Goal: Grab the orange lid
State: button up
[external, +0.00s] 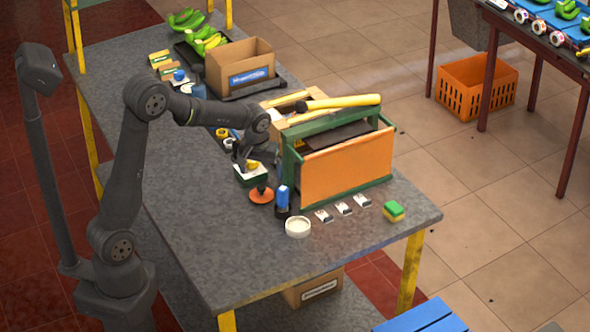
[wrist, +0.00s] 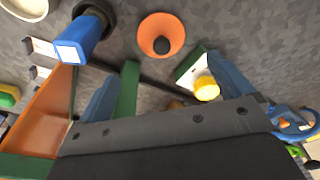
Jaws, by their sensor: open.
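The orange lid (external: 261,196), a round disc with a dark knob, lies on the grey table in front of the small green-and-white box. In the wrist view the orange lid (wrist: 149,26) is at the top middle, beyond the fingertips, with its black knob in full view. My gripper (external: 243,164) is close above the green-and-white box, behind the lid in the external view. In the wrist view my gripper (wrist: 165,85) has its two blue-grey fingers wide apart. Nothing is between them in contact, and the lid is apart from both.
A blue-capped bottle (external: 282,197) stands beside the lid. A white round dish (external: 298,227) and white cards (external: 343,208) lie nearby. The green frame with an orange panel (external: 345,168) rises at the right. The green-and-white box (external: 252,178) holds something yellow. The table's front is clear.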

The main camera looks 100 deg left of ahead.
aim_at(262, 187)
jog(key=f, duration=0.5)
jog(key=a+f, duration=0.1)
jog(key=f, duration=0.2)
jog(key=shift+s+f, duration=0.2)
jog(key=shift+f, duration=0.1)
jog(key=c, duration=1.1)
